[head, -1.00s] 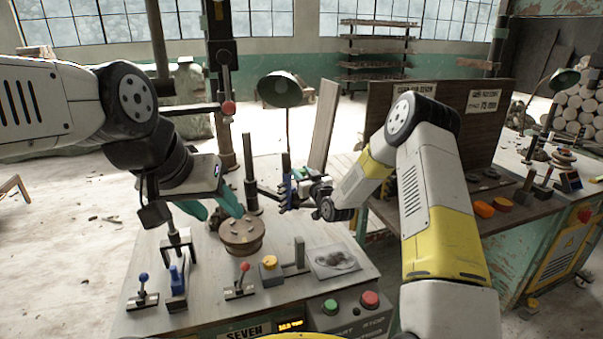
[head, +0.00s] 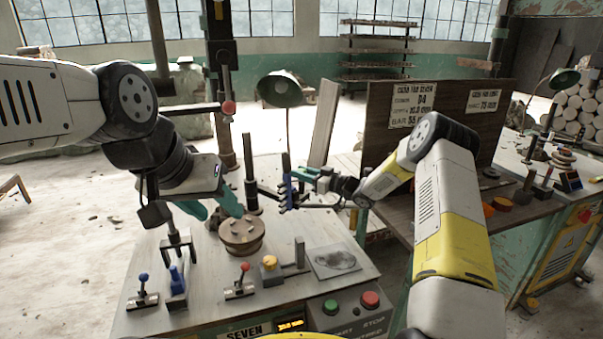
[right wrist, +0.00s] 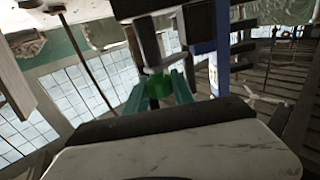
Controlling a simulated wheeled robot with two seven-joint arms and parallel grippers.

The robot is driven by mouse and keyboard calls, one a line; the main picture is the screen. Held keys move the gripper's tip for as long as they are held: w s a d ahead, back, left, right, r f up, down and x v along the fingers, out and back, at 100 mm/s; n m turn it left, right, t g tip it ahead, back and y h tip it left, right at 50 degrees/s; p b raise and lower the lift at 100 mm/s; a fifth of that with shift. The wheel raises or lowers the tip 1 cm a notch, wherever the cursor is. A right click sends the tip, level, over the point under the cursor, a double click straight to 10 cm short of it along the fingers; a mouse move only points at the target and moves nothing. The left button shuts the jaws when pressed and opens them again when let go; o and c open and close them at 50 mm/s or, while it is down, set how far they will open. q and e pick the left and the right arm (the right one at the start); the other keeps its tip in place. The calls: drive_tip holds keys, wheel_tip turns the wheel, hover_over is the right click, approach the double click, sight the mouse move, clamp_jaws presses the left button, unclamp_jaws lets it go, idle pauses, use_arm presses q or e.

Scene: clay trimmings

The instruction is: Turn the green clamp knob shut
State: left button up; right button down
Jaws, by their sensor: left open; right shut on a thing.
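The green clamp knob (right wrist: 158,85) shows in the right wrist view between the two teal fingers of my right gripper (right wrist: 160,93), which is shut on it. Dark clamp blocks (right wrist: 148,42) and a blue upright rod (right wrist: 222,50) are just beyond the knob. In the head view my right gripper (head: 310,173) reaches in from the right to the clamp, and the knob is hard to make out there. My left gripper (head: 213,207) is open and empty, pointing down beside the round brown wheel head (head: 242,235).
The grey workbench (head: 210,275) holds red- and blue-knobbed levers, a yellow knob (head: 270,262) and a photo plate (head: 335,261). Green and red buttons (head: 370,299) are at its front. A dark post (head: 251,190) stands behind the wheel head. A signboard (head: 440,110) stands behind my right arm.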

idle(0.3)
drive_tip(key=c, duration=1.1)
unclamp_jaws()
drive_tip(key=shift+o, duration=0.2)
drive_tip(key=shift+d, duration=0.15)
drive_tip(key=v, duration=0.7)
drive_tip(key=shift+s+d+r, duration=0.1)
drive_tip(key=shift+s, duration=0.05)
